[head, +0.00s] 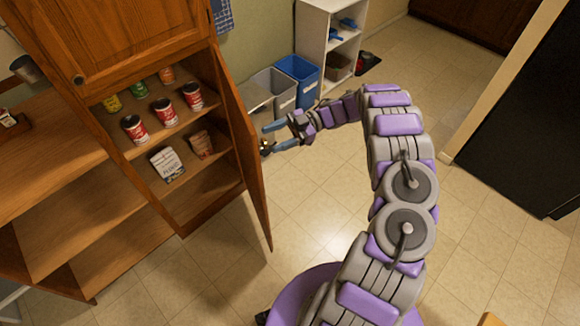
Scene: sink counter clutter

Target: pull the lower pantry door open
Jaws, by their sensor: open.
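The lower pantry door (243,150) is a brown wooden panel. It stands swung out from the pantry (215,182), hinged on the right side, and the shelves inside show. My gripper (264,138) is at the outer face of the door, close to a small round knob (266,147). The fingers are open, one above and one below the knob's level. I cannot tell whether they touch the knob or the door.
Inside the pantry are several cans (164,110) and bags (167,163). The upper pantry door (110,40) is shut. Behind my gripper stand a grey bin (272,84), a blue bin (297,76) and a white shelf unit (312,35).

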